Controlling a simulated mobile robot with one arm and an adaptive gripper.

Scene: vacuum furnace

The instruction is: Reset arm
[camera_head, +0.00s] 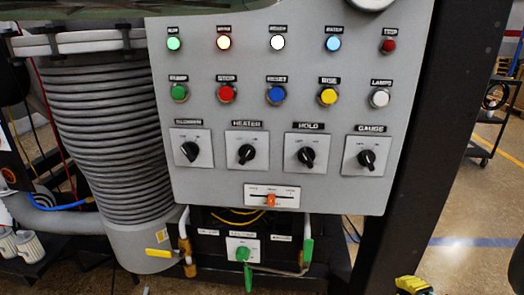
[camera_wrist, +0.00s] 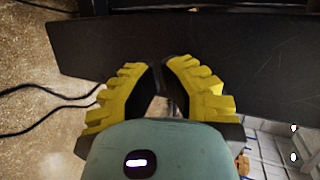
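My gripper (camera_wrist: 160,68) shows in the wrist view as two fingers with ridged yellow outer sides and dark inner pads. The fingers lean in and their tips meet or nearly meet. I see nothing held between them. In the head view only a yellow ridged piece of my gripper (camera_head: 412,286) shows at the bottom edge, right of the control panel and apart from it. The grey control panel (camera_head: 290,112) carries lamps, push buttons, several black rotary knobs and an orange slider (camera_head: 271,200).
A ribbed grey column (camera_head: 105,125) stands left of the panel. Green-handled valves (camera_head: 243,253) and pipes sit below it. A black post (camera_head: 408,150) rises at right. Open floor (camera_head: 465,205) lies beyond, with a cart (camera_head: 492,115). A dark plate (camera_wrist: 265,75) lies beyond my fingertips.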

